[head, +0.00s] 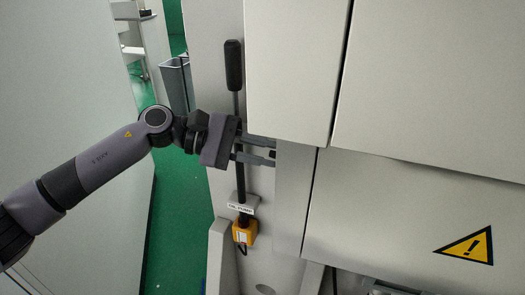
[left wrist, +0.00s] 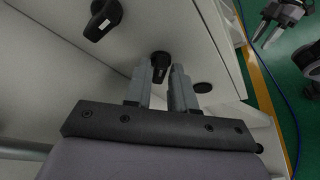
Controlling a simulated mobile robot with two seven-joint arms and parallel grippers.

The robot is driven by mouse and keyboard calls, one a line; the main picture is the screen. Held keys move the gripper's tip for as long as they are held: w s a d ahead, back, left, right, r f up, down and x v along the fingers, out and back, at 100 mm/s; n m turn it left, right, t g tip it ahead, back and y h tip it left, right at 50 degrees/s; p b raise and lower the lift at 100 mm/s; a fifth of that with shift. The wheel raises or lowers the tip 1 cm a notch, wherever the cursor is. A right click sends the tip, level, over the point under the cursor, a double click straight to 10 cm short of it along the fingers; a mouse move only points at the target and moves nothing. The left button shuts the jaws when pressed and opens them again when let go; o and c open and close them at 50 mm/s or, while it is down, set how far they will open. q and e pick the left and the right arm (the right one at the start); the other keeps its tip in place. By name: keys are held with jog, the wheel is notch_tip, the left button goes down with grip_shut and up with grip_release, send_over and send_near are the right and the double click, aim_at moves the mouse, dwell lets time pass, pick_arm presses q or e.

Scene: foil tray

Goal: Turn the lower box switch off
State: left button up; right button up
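My left gripper (head: 273,152) reaches in from the left to the side of a grey cabinet box in the head view. Its two fingers are apart. In the left wrist view a black rotary switch (left wrist: 160,62) sits at my left gripper's fingertips (left wrist: 160,72), with one finger on either side; I cannot tell whether they touch it. In the head view only a small dark part shows between the fingers. A second black switch (left wrist: 103,18) is farther up and left on the panel. My right gripper (left wrist: 267,36) shows at the upper right of the wrist view, fingers apart and empty.
A black-handled lever (head: 234,65) stands upright close to my left gripper. A yellow block (head: 244,232) is below it. Large cabinet panels (head: 430,70) fill the right, one with a warning sign (head: 470,246). Green floor (head: 178,225) is open at the left.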

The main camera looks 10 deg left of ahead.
pick_arm(q)
jog(key=shift+o, duration=0.6)
jog(key=shift+a, duration=0.1)
jog(key=b+v, duration=0.1)
jog(key=v, duration=0.6)
pick_arm(e)
jog(key=shift+w+a+f, duration=0.2)
jog(key=shift+a+f, duration=0.05)
